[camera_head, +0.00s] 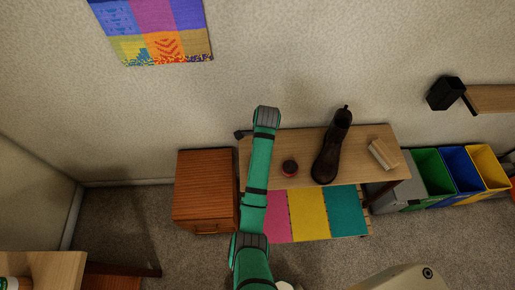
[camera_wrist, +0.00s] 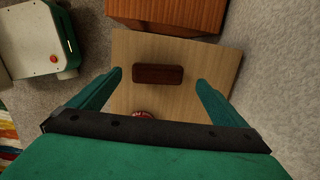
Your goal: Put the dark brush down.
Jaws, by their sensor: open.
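The dark brush (camera_wrist: 157,74) is a reddish-brown block lying flat on the light wooden table (camera_wrist: 212,60) in the wrist view. My gripper (camera_wrist: 159,77) is open above it, with one green finger to the left of the brush and one to the right. There are gaps between the brush and both fingers in the picture. In the head view my green arm covers the left end of the table (camera_head: 310,138), and I cannot make out the brush there.
The wall runs behind.

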